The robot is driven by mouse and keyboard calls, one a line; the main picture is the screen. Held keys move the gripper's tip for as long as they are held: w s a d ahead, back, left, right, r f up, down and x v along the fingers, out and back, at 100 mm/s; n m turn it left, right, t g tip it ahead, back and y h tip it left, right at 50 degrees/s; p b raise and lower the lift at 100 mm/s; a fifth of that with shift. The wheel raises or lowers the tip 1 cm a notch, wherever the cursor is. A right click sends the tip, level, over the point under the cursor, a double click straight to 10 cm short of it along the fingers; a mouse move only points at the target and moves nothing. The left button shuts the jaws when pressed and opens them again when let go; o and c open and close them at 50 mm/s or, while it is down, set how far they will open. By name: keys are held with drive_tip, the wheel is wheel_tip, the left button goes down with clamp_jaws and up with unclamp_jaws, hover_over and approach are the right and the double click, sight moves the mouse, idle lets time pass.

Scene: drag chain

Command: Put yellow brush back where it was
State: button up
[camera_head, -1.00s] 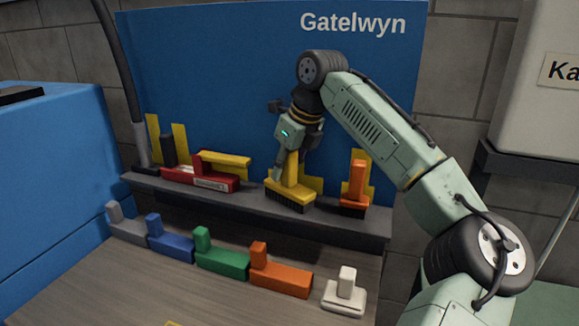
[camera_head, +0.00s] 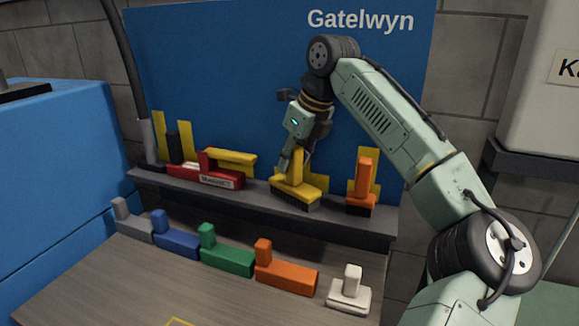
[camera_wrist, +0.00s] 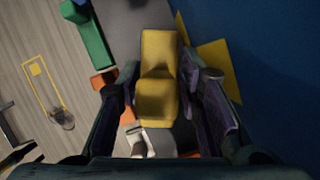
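The yellow brush (camera_head: 295,187) stands upright on the grey shelf (camera_head: 240,205), dark bristles down, in front of a yellow outline (camera_head: 318,183) on the blue board. It also shows in the wrist view (camera_wrist: 157,85). My gripper (camera_head: 297,160) is over the brush's upright handle, with a finger on each side. In the wrist view my gripper (camera_wrist: 158,100) is spread wider than the handle, and gaps show beside it. Whether the brush exactly matches its outline is hard to tell.
An orange brush (camera_head: 362,187) stands right of it on the shelf. A red block marked "MAGNET" (camera_head: 220,181) is at left. Grey, blue, green, orange (camera_head: 287,279) and white (camera_head: 350,290) pieces line the lower wooden surface. The blue board (camera_head: 240,80) rises close behind.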

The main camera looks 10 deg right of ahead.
drive_tip(key=b+v, duration=0.1)
drive_tip(key=v, duration=0.9)
drive_tip(key=shift+b, duration=0.35)
